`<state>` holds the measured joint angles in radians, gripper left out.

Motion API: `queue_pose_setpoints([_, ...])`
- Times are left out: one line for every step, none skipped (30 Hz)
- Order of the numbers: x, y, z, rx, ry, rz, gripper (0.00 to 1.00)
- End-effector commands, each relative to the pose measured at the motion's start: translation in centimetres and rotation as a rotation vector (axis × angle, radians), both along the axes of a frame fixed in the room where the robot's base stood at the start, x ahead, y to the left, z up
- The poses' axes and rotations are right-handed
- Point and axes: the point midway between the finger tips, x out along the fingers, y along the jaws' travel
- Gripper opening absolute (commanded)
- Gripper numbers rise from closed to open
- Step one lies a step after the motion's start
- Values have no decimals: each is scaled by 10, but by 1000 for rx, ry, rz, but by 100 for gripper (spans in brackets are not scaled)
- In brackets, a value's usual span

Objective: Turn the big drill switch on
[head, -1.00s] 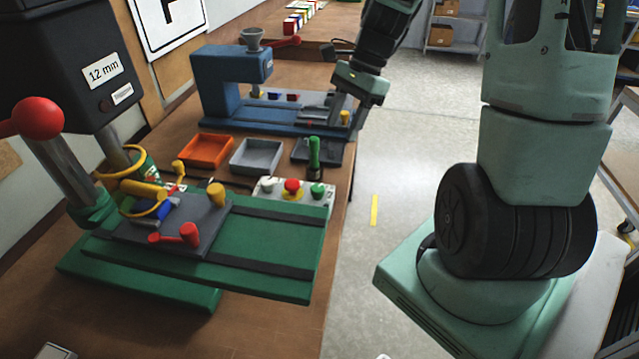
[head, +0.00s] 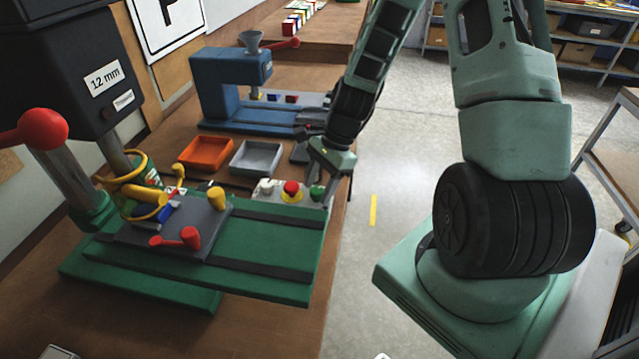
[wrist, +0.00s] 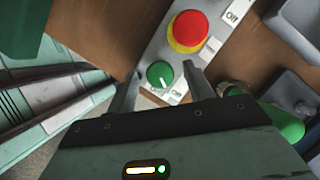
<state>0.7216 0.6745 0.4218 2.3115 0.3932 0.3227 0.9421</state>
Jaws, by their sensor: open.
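The control box (head: 267,187) stands on the bench behind the green drill base. It has a red button on a yellow ring (head: 291,189) and a green knob (head: 316,192). In the wrist view the green knob (wrist: 160,74) has a pale mark pointing toward the lower right, near an "Off" label. My gripper (wrist: 160,70) is open, with one finger on each side of the green knob. I cannot tell whether the fingers touch it. In the head view my gripper (head: 328,190) is above the right end of the box.
A green-handled object (wrist: 285,123) lies close to my right finger. A smaller blue drill (head: 225,85) is farther back.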

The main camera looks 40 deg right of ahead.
Motion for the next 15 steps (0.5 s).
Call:
queue_pose_setpoints([0,0,0,0,0,0,52])
queue_pose_setpoints([0,0,-1,0,0,0,52])
queue_pose_setpoints([0,0,-1,0,0,1,52])
queue_pose_setpoints([0,0,0,0,0,1,52])
queue_pose_setpoints([0,0,0,0,0,1,52])
queue_pose_setpoints([0,0,0,0,0,1,52])
queue_pose_setpoints([0,0,0,0,0,1,49])
queue_pose_setpoints([0,0,0,0,0,1,41])
queue_pose_setpoints([0,0,0,0,0,1,30])
queue_pose_setpoints([0,0,0,0,0,1,21])
queue_pose_setpoints([0,0,0,0,0,1,13])
queue_pose_setpoints([0,0,0,0,0,1,8])
queue_pose_setpoints([0,0,0,0,0,1,8])
queue_pose_setpoints([0,0,0,0,0,1,8])
queue_pose_setpoints([0,0,0,0,0,1,8])
